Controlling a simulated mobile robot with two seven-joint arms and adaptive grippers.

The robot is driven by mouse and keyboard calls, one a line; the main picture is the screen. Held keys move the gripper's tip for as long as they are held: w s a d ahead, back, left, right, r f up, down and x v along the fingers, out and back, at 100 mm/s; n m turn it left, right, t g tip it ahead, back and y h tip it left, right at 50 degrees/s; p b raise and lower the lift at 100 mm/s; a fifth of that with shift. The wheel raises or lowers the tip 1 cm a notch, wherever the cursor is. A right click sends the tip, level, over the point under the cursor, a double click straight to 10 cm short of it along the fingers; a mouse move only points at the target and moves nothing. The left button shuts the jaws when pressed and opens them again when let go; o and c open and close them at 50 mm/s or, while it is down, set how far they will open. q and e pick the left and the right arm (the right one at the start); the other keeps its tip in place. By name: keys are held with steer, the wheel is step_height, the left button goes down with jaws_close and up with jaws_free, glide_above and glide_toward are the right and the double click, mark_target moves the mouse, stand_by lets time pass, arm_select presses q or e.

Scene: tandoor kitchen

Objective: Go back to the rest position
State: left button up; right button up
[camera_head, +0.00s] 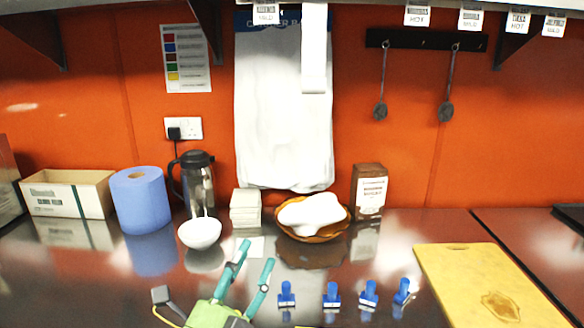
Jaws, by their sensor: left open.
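My left gripper (252,272) comes in at the bottom of the head view, left of centre. Its two teal fingers are spread apart with nothing between them. The fingertips show over the dark shiny counter (130,290), below a small white square (249,246). My right gripper is not in the picture.
Several blue stamp-like pieces (332,296) stand right of my left gripper. A yellow board (480,280) lies at the right. Behind are a white bowl (199,233), a blue roll (141,200), a flask (197,185), and a basket (318,236) with white cloth-like contents.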

arm_select(q)
steer(key=s+a+f+n+g+y, duration=0.25)
steer(key=a+f+n, duration=0.2)
steer(key=f, duration=0.35)
steer(key=s+a+f+n+g+y, duration=0.1)
steer(key=a+f+n+g+y, duration=0.3)
steer(key=f, duration=0.3)
steer(key=s+a+f+n+g+y, duration=0.2)
steer(key=f+n+y, duration=0.1)
steer(key=f+n, duration=0.4)
steer(key=s+a+f+n+g, duration=0.1)
steer(key=s+f+n+g, duration=0.1)
steer(key=s+f+g, duration=0.45)
steer(key=s+a+f+n+g, duration=0.1)
steer(key=s+f+n+g, duration=0.15)
steer(key=s+f, duration=0.7)
step_height(320, 180, down, 18)
steer(key=s+r+g, duration=0.1)
steer(key=s, duration=0.2)
steer(key=s+a+f+m+g, duration=0.1)
steer(key=s+a+f, duration=0.1)
steer(key=s+f, duration=1.3)
steer(key=shift+s+a+f, duration=0.35)
steer(key=shift+f, duration=0.6)
steer(key=shift+g+h, duration=0.25)
